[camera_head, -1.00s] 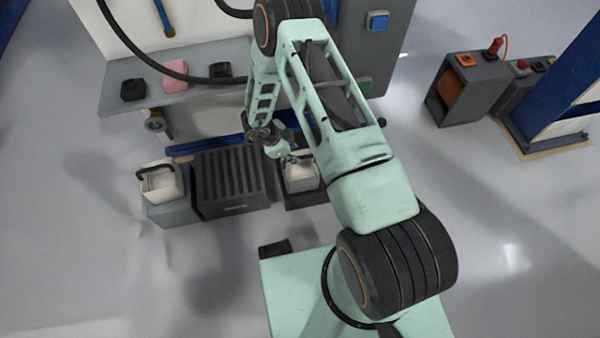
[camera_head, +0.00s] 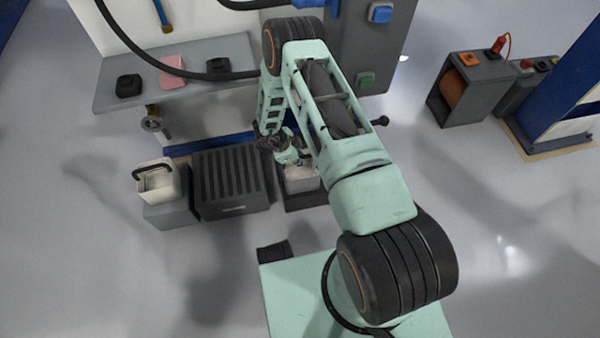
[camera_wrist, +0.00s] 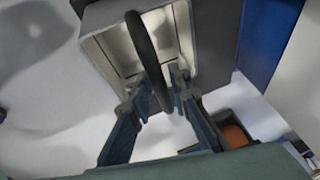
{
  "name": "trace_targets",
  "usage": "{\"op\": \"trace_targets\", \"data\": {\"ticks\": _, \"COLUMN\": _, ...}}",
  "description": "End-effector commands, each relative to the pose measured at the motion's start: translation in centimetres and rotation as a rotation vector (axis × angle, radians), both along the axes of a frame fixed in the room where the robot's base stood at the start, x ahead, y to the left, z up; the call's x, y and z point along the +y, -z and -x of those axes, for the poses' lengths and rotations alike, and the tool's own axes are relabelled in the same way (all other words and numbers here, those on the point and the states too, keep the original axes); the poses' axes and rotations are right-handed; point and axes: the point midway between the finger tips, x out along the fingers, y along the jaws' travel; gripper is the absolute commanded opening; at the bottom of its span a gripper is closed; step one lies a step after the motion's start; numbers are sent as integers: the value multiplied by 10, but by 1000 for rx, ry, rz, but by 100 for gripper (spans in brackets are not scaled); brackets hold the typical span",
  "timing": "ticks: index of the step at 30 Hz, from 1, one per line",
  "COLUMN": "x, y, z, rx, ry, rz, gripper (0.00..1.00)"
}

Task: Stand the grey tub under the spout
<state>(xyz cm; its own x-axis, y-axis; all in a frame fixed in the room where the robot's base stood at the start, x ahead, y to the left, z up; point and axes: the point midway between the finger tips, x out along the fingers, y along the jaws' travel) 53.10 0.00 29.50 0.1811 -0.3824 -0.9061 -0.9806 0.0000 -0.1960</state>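A pale grey tub (camera_head: 301,181) with a black handle stands low at the bench's foot, in or on a dark tray, partly hidden by my arm. A similar pale tub (camera_head: 155,183) with a dark handle stands on a grey block at left. The brass spout (camera_head: 152,122) sticks out below the bench at left. My gripper (camera_head: 296,157) is just above the tub at the dark tray. In the wrist view my gripper's fingers (camera_wrist: 168,90) lie either side of the black handle (camera_wrist: 145,50), over the open tub (camera_wrist: 100,48). I cannot tell whether they press on it.
A dark ribbed box (camera_head: 231,182) stands between the two tubs. The bench top (camera_head: 200,62) holds two black pieces and a pink block (camera_head: 172,71). A black hose hangs across above it. A grey unit with an orange reel (camera_head: 453,91) stands at right. The front left floor is clear.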

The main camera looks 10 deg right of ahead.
Motion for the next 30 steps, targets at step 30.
{"op": "trace_targets", "data": {"ticks": 30, "x": 8, "y": -48, "z": 7, "rx": 1, "ry": -3, "rz": 0, "gripper": 0}}
